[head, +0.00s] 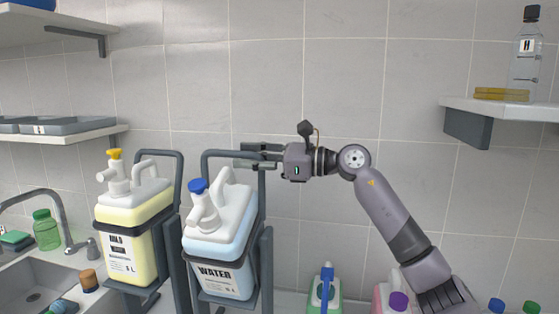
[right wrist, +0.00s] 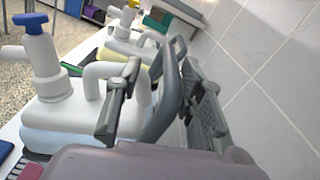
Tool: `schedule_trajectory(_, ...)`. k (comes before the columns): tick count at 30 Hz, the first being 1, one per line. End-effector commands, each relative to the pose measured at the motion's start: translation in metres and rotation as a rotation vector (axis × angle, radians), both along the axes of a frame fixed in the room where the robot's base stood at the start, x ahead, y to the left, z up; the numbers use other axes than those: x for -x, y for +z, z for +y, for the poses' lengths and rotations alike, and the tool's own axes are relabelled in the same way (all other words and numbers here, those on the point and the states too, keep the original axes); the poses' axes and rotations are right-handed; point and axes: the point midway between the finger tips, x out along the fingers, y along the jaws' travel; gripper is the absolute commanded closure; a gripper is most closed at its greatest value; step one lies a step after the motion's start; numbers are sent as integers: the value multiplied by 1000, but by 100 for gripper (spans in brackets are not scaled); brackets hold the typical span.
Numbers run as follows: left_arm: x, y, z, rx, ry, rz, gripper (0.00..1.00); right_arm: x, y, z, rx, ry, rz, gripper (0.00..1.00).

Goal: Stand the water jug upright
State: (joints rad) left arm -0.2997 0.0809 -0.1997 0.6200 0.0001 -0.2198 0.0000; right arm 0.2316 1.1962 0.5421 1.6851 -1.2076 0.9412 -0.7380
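The water jug (head: 217,238) is white and pale blue with a blue cap, and its label reads WATER. It sits tilted in a dark grey cradle with a looped frame bar (head: 211,154) behind it. In the right wrist view the jug (right wrist: 68,112) shows at left with its blue cap. My right gripper (head: 254,155) is at the upper right corner of this frame bar. In the right wrist view its two fingers are apart, with the bar (right wrist: 168,88) between them and gaps beside it. My left gripper is out of view.
A yellow jug (head: 132,228) stands in a similar cradle to the left. A sink (head: 35,283) and tap are further left. Bottles, one with a blue top (head: 327,288), stand at the lower right. A right shelf (head: 505,106) holds a clear bottle. The tiled wall is close behind.

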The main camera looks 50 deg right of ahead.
Motion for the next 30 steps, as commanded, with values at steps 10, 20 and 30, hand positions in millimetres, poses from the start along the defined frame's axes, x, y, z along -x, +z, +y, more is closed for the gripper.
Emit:
schedule_trajectory(10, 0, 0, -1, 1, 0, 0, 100, 50, 0, -28, -2, -2, -2, 65)
schedule_trajectory(20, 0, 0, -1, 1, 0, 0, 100, 65, -1, -36, -1, -1, 1, 65)
schedule_trajectory(30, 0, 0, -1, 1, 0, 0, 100, 65, -1, -36, -1, -1, 1, 65)
